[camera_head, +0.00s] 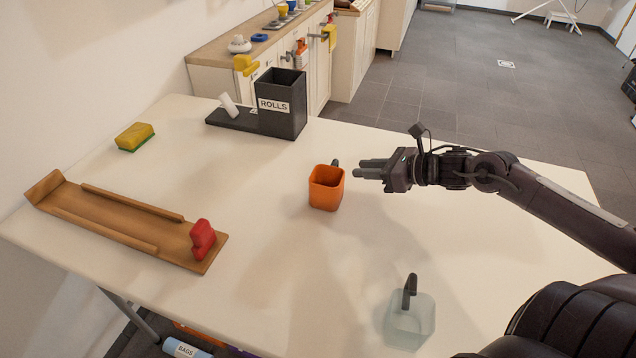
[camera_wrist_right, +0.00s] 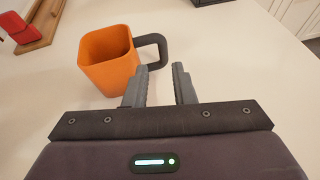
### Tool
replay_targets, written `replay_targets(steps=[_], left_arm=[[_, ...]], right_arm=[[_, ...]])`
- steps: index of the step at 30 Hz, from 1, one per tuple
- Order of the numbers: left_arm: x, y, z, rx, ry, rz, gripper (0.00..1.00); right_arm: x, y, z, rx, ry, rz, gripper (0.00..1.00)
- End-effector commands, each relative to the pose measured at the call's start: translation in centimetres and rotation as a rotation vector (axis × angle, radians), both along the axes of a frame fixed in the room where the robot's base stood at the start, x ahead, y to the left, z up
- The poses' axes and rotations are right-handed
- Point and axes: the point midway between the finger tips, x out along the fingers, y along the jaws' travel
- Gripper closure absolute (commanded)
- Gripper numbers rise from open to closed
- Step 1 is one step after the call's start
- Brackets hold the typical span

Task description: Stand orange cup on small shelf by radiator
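An orange cup (camera_head: 326,188) stands upright near the middle of the white table, with its dark handle on the far right side. In the right wrist view the orange cup (camera_wrist_right: 108,60) is ahead and to the left, its dark handle (camera_wrist_right: 154,48) just beyond the fingertips. My right gripper (camera_head: 362,168) is just right of the cup, near its handle. Its fingers (camera_wrist_right: 161,70) are apart with nothing visible between them. My left gripper is not in view. I cannot make out a small shelf by a radiator in these views.
A wooden tray (camera_head: 110,232) with a red object (camera_head: 202,240) lies on the left. A yellow sponge (camera_head: 135,137), a black ROLLS box (camera_head: 281,112) and a clear cup (camera_head: 408,322) also stand on the white table (camera_head: 250,290). A counter with cabinets is behind.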

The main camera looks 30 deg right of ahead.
Motion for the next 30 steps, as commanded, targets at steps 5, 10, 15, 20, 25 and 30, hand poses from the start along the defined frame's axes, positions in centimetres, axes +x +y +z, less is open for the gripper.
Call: replay_targets(steps=[5, 10, 15, 20, 25, 30], left_arm=[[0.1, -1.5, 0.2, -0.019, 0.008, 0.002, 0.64], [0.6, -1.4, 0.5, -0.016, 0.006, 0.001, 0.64], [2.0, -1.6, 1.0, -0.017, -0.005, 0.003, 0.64], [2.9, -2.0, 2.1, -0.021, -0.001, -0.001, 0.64], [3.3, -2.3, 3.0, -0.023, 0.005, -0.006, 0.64], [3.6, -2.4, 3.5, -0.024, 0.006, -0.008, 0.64]], right_arm=[[1.2, 0.6, -0.7, -0.004, -0.002, 0.001, 0.77], [1.6, 0.9, -0.9, -0.002, -0.001, 0.000, 0.77], [2.6, 1.3, -1.7, -0.002, -0.003, 0.000, 0.77], [3.6, 1.7, -2.3, -0.001, -0.004, -0.001, 0.77], [4.6, 2.3, -2.9, 0.002, -0.003, -0.003, 0.77], [5.3, 2.8, -3.2, 0.000, -0.003, -0.002, 0.77]])
